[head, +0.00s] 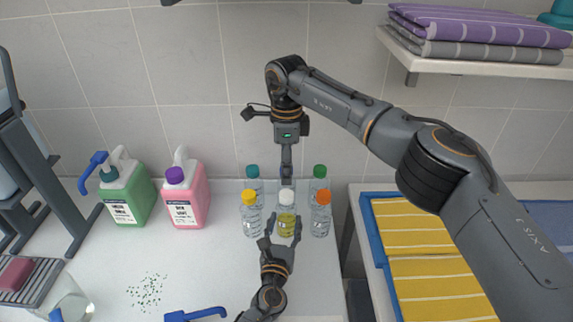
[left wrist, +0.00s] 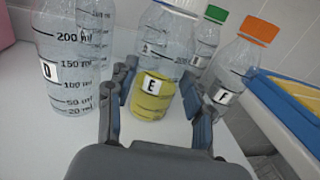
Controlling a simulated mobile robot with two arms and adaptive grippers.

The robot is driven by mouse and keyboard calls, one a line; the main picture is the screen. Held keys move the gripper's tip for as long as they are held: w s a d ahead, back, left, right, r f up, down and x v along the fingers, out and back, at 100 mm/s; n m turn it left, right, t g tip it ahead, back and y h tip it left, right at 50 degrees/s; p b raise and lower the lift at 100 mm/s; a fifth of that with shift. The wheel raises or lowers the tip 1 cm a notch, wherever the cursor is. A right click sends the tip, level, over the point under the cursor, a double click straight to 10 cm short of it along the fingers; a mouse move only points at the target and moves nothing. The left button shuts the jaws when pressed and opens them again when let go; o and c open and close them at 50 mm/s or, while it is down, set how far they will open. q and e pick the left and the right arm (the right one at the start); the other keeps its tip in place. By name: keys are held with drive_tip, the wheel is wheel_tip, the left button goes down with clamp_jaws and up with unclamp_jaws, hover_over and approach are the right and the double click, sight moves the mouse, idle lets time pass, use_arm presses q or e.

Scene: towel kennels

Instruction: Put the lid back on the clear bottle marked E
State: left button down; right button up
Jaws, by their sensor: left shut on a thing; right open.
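The clear bottle marked E (left wrist: 152,95) holds yellow liquid and stands upright on the counter. In the head view this bottle (head: 286,222) is in the front row, with a white lid (head: 286,197) at its top. The lid is cut off by the top edge of the left wrist view. My left gripper (head: 283,228) is shut around the bottle's sides, and its fingers show in the left wrist view (left wrist: 158,88). My right gripper (head: 286,183) is open and points down just above or behind the white lid. Its fingers overlap, so their gap is hidden.
Bottle D (left wrist: 65,75) with a yellow lid (head: 249,197) stands left of E, and bottle F (left wrist: 230,75) with an orange lid (head: 323,197) right. Teal-lidded (head: 252,171) and green-lidded (head: 320,171) bottles stand behind. Green (head: 130,195) and pink (head: 185,195) jugs stand farther left.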

sight(286, 194)
wheel_tip(286, 194, down, 8)
drive_tip(key=shift+r, duration=0.1)
idle(0.4)
clamp_jaws()
drive_tip(key=m, duration=0.8)
drive_tip(key=shift+o, duration=0.4)
unclamp_jaws()
